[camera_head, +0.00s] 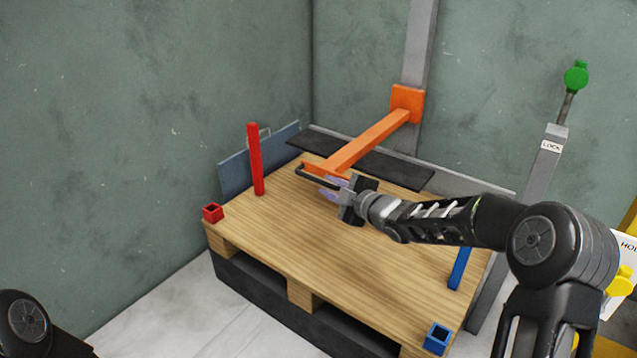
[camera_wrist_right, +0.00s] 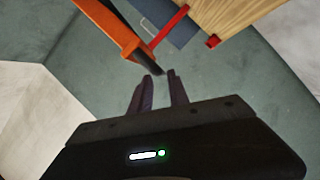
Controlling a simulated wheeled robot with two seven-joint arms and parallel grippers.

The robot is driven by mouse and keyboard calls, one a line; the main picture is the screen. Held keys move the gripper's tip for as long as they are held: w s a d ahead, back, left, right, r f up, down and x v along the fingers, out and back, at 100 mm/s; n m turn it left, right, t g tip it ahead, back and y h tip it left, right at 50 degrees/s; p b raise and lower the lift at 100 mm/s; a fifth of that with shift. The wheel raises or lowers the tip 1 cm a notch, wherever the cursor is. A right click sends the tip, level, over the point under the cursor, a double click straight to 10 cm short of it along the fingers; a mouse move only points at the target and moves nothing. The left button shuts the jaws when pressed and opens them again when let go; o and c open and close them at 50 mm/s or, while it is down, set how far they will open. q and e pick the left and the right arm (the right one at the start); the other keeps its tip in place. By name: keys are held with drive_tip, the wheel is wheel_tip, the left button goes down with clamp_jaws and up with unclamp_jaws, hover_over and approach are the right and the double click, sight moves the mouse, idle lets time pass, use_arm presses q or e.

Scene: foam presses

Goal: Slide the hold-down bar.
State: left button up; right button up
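The orange hold-down bar (camera_head: 370,138) reaches from an orange block on the grey post out over the wooden board (camera_head: 300,235). A black handle (camera_head: 318,178) is on its near end. My right gripper (camera_head: 331,186) is at this handle. In the right wrist view its two purple fingers (camera_wrist_right: 160,78) stand apart, with the end of the black handle (camera_wrist_right: 150,60) at or between their tips. The orange bar (camera_wrist_right: 108,30) runs off to the upper left there. Contact with the handle cannot be told. My left gripper is out of view.
A red upright post (camera_head: 255,160) and red square socket (camera_head: 213,213) are at the board's left. A blue post (camera_head: 459,268) and blue socket (camera_head: 437,339) are at its right. A grey lock lever (camera_head: 568,95) with green knob stands behind my right arm. The board's middle is clear.

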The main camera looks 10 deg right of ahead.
sight(322, 183)
drive_tip(key=x, duration=0.5)
drive_tip(key=shift+w+f+b, duration=0.1)
drive_tip(key=shift+w+b, duration=0.1)
drive_tip(key=shift+b, duration=0.2)
clamp_jaws()
idle(1.0)
